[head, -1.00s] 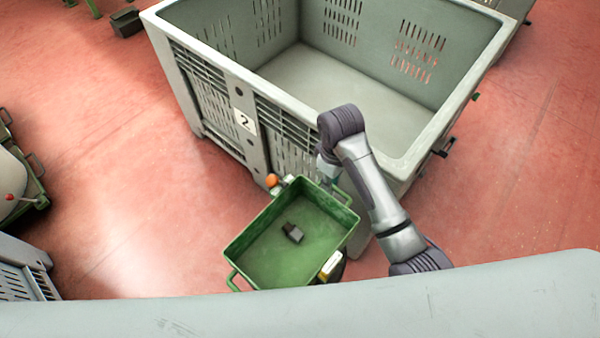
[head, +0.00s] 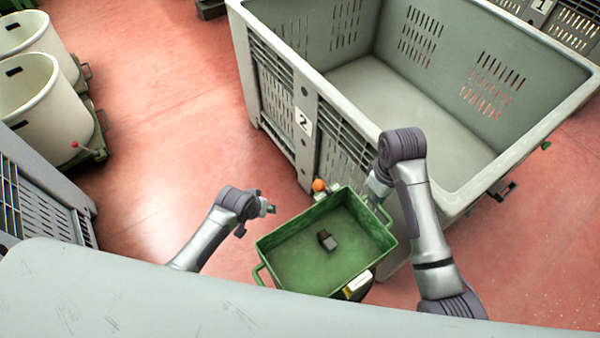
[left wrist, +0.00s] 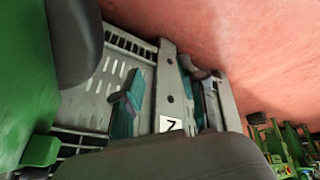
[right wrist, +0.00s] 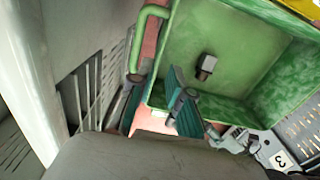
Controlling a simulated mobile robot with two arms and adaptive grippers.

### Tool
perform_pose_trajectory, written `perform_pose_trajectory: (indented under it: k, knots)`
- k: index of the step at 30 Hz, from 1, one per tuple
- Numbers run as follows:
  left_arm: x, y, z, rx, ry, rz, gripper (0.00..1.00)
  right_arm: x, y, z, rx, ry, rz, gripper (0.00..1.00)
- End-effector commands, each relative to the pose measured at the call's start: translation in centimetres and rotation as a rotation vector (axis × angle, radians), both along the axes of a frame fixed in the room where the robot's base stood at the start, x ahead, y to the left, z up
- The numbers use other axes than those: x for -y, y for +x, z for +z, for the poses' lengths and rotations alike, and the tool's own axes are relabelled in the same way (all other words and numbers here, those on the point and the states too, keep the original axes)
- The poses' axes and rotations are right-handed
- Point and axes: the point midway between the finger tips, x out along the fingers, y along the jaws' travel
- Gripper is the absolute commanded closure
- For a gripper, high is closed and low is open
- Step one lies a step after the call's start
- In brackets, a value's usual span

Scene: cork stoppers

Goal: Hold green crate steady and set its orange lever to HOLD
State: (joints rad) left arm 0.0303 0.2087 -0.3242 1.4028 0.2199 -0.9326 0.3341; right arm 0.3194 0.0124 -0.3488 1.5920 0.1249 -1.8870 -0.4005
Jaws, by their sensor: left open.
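The green crate (head: 284,282) stands open on the floor beside the big grey bin. An orange knob (head: 319,185), apparently the lever's end, shows at its back left corner; the lever's marks are too small to read. My left gripper (head: 258,213) is open and empty, left of the crate and apart from the knob. My right gripper (head: 377,190) is at the crate's right end, partly hidden by its arm. In the right wrist view its fingers (right wrist: 155,108) are beside the green handle (right wrist: 143,40) and rim; their grip on it is unclear.
The grey bin (head: 305,88) marked 2 stands close behind the crate. A dark block (head: 327,240) lies in the crate. White tubs (head: 35,95) stand at the far left. Red floor is free left of the crate.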

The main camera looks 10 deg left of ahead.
Motion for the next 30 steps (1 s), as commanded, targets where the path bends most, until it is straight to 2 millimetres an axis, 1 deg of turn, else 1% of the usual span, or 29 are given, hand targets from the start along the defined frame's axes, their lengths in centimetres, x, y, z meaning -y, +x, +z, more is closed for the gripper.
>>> perform_pose_trajectory:
  k: [1, 2, 3, 5, 6, 9, 12, 13, 15, 19, 21, 26, 30]
  knots:
    - [1.2, 1.4, 2.9, 0.018, -0.029, 0.000, 0.58, 0.0, 0.0, 0.0, 0.000, 0.000, 0.000, 0.82]
    - [2.0, 1.8, 4.4, 0.019, -0.047, 0.002, 0.58, 0.0, 0.0, 0.0, 0.000, 0.000, 0.000, 0.82]
    - [3.0, 2.3, 6.5, 0.021, -0.073, 0.002, 0.58, 0.0, 0.0, 0.0, 0.000, 0.000, 0.000, 0.82]
    - [4.6, 2.6, 9.7, 0.018, -0.111, -0.001, 0.58, 0.0, 0.0, 0.0, 0.000, 0.000, 0.000, 0.82]
    - [5.7, 2.6, 11.7, 0.015, -0.134, -0.006, 0.58, 0.0, 0.0, 0.0, 0.000, 0.000, 0.000, 0.82]
    - [7.9, 1.9, 16.4, 0.003, -0.178, -0.026, 0.58, 0.0, 0.0, 0.0, 0.000, 0.000, 0.000, 0.82]
    - [9.6, 0.7, 20.1, -0.013, -0.206, -0.049, 0.58, 0.0, 0.0, 0.0, 0.000, 0.000, 0.000, 0.82]
    - [9.9, 0.3, 21.0, -0.017, -0.212, -0.056, 0.58, 0.0, 0.0, 0.0, 0.000, 0.000, 0.000, 0.82]
    - [10.5, -0.6, 22.6, -0.026, -0.220, -0.070, 0.58, 0.0, 0.0, 0.0, 0.000, 0.000, 0.000, 0.82]
    - [11.1, -1.7, 24.3, -0.037, -0.226, -0.085, 0.58, 0.0, 0.0, 0.0, 0.000, 0.000, 0.000, 0.82]
    - [11.2, -1.9, 24.6, -0.039, -0.226, -0.089, 0.58, 0.0, 0.0, 0.0, 0.000, 0.000, 0.000, 0.82]
    - [11.3, -2.0, 24.6, -0.041, -0.227, -0.089, 0.58, 0.0, 0.0, -0.2, -0.001, -0.001, 0.000, 0.82]
    - [11.3, -1.9, 24.6, -0.040, -0.227, -0.088, 0.58, 0.0, -0.1, -1.5, -0.004, -0.001, 0.000, 0.82]
